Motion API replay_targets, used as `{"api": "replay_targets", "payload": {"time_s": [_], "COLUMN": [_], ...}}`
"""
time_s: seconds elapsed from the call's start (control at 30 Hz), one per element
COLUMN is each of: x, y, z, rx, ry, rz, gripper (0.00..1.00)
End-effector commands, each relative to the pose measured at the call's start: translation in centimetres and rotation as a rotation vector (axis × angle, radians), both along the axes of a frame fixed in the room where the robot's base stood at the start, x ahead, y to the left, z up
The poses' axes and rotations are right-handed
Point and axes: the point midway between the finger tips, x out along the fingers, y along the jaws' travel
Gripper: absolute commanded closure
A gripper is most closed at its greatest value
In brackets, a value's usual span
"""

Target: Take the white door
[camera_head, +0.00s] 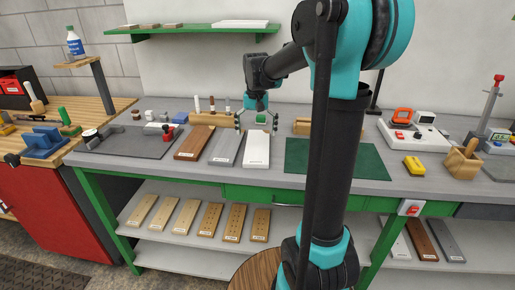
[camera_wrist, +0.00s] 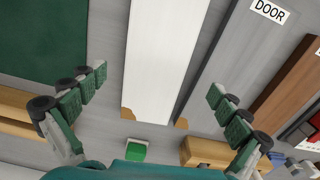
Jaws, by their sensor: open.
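The white door (camera_head: 257,150) is a flat white board lying on the grey workbench, with a small label at its front end in the head view. In the wrist view the white door (camera_wrist: 162,55) runs up the middle of the picture, its label out of sight. My gripper (camera_head: 257,121) is open and empty over the door's far end. In the wrist view the fingers of my gripper (camera_wrist: 157,83) are spread, one on each side of the door. I cannot tell the exact height above it.
A grey door (camera_head: 226,148) and a brown door (camera_head: 194,143) lie to its left. A green mat (camera_head: 335,158) lies to its right, bare. A wooden block (camera_head: 210,119) stands behind the boards, and a small green block (camera_wrist: 136,150) sits beyond the door's end.

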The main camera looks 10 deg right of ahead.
Motion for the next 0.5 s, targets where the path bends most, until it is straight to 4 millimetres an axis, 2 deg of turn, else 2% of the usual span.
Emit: {"api": "replay_targets", "payload": {"time_s": [0.23,0.5], "x": [-0.1,-0.2], "y": [-0.4,-0.4], "z": [-3.5,-4.4], "rx": [0.0,0.0], "ry": [0.0,0.0], "rz": [0.001,0.0], "gripper": [0.0,0.0]}}
